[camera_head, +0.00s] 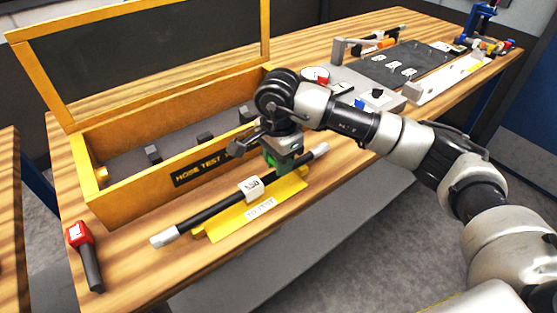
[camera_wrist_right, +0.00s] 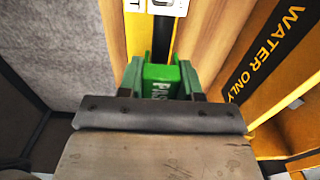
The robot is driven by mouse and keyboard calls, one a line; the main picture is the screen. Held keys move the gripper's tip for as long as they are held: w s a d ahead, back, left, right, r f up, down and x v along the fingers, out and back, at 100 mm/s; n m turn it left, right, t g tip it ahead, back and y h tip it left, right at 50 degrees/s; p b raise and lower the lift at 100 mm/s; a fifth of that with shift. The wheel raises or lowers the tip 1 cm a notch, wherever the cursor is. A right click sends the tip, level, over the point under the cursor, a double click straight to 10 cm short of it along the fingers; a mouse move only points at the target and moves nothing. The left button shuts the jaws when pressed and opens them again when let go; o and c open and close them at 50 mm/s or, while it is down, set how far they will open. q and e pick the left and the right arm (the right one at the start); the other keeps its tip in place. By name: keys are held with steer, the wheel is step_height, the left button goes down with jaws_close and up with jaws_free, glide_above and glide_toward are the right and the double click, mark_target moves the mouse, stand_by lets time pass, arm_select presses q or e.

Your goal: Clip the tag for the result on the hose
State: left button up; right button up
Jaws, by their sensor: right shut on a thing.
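The black hose (camera_head: 208,214) with pale end fittings lies on a yellow stand (camera_head: 285,190) marked "TO TEST". It carries a white label (camera_head: 250,187), and its dark body shows at the top of the right wrist view (camera_wrist_right: 162,38). My right gripper (camera_head: 281,160) is shut on a green tag (camera_wrist_right: 158,75) with lettering that looks like "PASS". The gripper points down over the hose, to the right of the white label. I cannot tell whether the tag touches the hose. My left gripper is not in view.
An open yellow test box (camera_head: 150,192) marked "HOSE TEST" stands just behind the hose, its framed lid (camera_head: 150,55) raised. A red-headed tool (camera_head: 80,237) lies at the front left. A dark mat (camera_head: 405,63) and small parts lie at the back right.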

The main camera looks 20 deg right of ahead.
steer(key=shift+f+b, duration=1.3)
steer(key=shift+b, duration=0.05)
stand_by(0.9)
steer(key=o, duration=0.8)
steer(key=shift+r, duration=0.1)
steer(key=shift+r+p, duration=1.65)
steer(key=shift+r, duration=1.8)
